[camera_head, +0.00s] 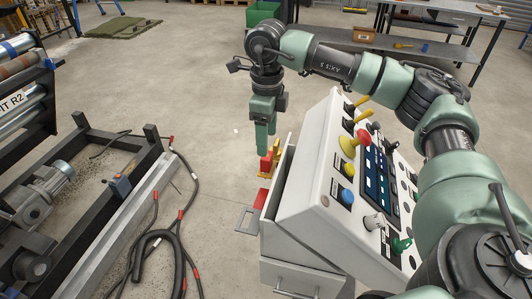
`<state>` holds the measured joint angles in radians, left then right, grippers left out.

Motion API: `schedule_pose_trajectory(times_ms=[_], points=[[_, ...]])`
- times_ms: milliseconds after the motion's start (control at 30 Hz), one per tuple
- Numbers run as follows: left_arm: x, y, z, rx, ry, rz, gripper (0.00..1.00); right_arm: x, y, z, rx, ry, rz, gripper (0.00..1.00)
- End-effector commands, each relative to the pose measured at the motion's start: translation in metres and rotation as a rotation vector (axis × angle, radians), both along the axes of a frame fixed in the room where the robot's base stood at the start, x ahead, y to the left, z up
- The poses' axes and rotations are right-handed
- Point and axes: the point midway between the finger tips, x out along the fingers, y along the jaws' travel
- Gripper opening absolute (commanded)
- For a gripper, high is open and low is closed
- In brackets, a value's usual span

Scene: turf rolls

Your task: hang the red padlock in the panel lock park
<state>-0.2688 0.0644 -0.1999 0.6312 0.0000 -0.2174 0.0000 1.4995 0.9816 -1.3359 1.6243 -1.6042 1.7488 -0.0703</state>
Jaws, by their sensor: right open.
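My right gripper (266,150) points down at the left side of the control panel (302,204). Its jaws are open, though the fingers look close together from this angle. A small red block that looks like the red padlock (265,166) is right below the fingertips. My left gripper is not in view.
A grey frame-like handle (246,220) with a red part sticks out left of the panel. The panel's sloping face carries a red mushroom button (364,138) and several knobs. Black hoses (158,238) lie on the floor.

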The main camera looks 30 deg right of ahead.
Motion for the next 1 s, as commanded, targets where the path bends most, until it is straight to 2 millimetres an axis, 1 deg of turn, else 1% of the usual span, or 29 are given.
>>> schedule_pose_trajectory(times_ms=[33, 200, 300, 433, 500, 633, 700, 767, 867, 900, 967, 1000], points=[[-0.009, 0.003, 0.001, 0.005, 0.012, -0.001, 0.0, -0.001, 0.0, -0.007, -0.002, 0.005, 0.001, 0.64], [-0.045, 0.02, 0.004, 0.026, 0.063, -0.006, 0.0, -0.001, 0.0, -0.025, 0.0, 0.006, 0.001, 0.64], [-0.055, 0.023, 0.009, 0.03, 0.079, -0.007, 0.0, 0.0, -0.001, -0.039, 0.0, 0.005, 0.001, 0.64], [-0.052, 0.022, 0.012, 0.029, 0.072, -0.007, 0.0, 0.0, 0.0, -0.059, 0.002, 0.004, 0.001, 0.64], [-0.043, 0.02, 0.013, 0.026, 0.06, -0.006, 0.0, 0.001, 0.0, -0.065, 0.002, 0.003, 0.001, 0.64], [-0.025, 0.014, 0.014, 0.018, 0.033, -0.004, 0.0, 0.001, 0.0, -0.07, 0.002, 0.001, 0.001, 0.64], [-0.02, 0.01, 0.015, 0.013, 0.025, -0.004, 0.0, 0.001, 0.0, -0.07, 0.002, 0.001, 0.001, 0.64], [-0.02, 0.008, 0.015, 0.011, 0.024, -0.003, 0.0, 0.001, 0.0, -0.07, 0.002, 0.001, 0.001, 0.64], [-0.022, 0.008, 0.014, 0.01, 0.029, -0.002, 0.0, 0.001, 0.0, -0.07, 0.002, 0.001, 0.001, 0.39], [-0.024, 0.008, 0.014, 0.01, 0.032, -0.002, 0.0, 0.001, 0.0, -0.069, 0.003, 0.001, 0.001, 0.27], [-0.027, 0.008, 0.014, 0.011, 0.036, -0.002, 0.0, 0.001, 0.0, -0.069, 0.002, 0.001, 0.001, 0.11], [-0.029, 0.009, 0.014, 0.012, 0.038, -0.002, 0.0, 0.001, 0.0, -0.069, 0.003, 0.001, 0.001, 0.0]])
